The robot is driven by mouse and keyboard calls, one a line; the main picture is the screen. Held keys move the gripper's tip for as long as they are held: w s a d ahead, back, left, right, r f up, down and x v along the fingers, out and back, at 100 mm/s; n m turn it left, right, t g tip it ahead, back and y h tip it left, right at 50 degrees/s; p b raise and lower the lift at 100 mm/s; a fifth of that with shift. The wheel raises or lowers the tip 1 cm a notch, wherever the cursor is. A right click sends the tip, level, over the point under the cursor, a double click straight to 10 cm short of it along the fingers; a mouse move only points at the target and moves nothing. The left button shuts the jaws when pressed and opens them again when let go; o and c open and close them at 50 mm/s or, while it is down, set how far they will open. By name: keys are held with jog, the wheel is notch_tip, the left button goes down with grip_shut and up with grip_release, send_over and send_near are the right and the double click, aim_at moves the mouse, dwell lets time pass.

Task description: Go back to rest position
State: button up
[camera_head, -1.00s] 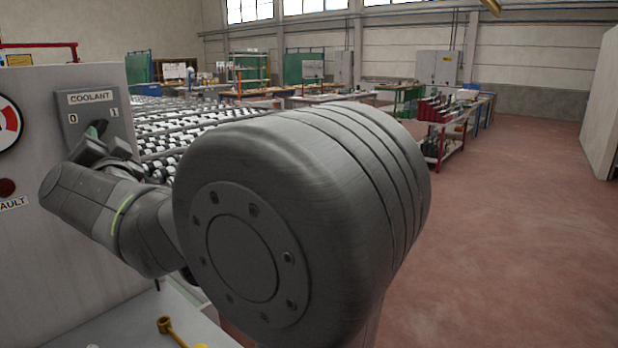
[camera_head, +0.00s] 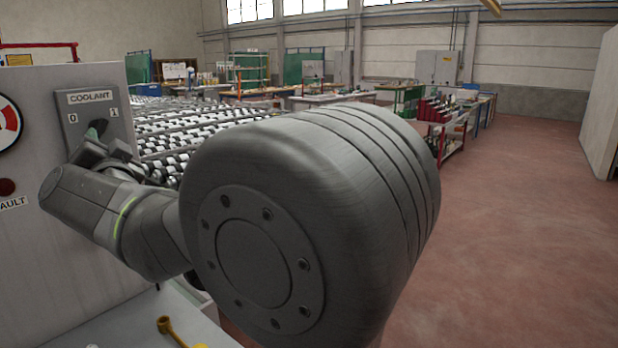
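My gripper (camera_head: 100,142) is at the left, right at the COOLANT switch panel (camera_head: 94,98) on the machine's grey front. The dark switch knob (camera_head: 98,127) shows between the marks 0 and 1, just above the gripper. The gripper's fingers are small and partly overlap the panel's lower edge; I cannot tell their opening, nor whether they touch the knob. My large arm joint fills the middle of the view and hides much behind it.
A round red and white gauge (camera_head: 8,122) and a FAULT lamp (camera_head: 6,187) are on the machine front. A yellow tool (camera_head: 168,328) lies on a pale ledge below. A roller conveyor (camera_head: 190,125) runs behind my arm. Red floor (camera_head: 520,230) is free at the right.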

aim_at(103, 130)
jog(key=w+a+n+b, duration=0.1)
jog(key=w+a+n+y+b, duration=0.1)
jog(key=w+r+n, duration=0.1)
jog(key=w, duration=0.1)
jog(key=shift+w+a+g+y+b, duration=0.1)
jog(key=shift+a+g+y+b, duration=0.2)
jog(key=shift+a+b, duration=0.1)
jog(key=shift+w+r+n+g+y+b, duration=0.15)
jog(key=shift+n+g+y, duration=0.4)
jog(key=shift+n, duration=1)
jog(key=shift+r+n+g+y+b, duration=0.15)
jog(key=shift+n+g+y, duration=0.4)
jog(key=shift+n, duration=1.05)
jog(key=shift+w+n+g+y+b, duration=0.15)
jog(key=shift+n+g+y, duration=0.35)
jog(key=shift+n, duration=1.05)
jog(key=shift+s+n+y, duration=0.15)
jog(key=shift+n+y, duration=0.25)
jog(key=shift+n, duration=0.1)
jog(key=shift+f, duration=0.2)
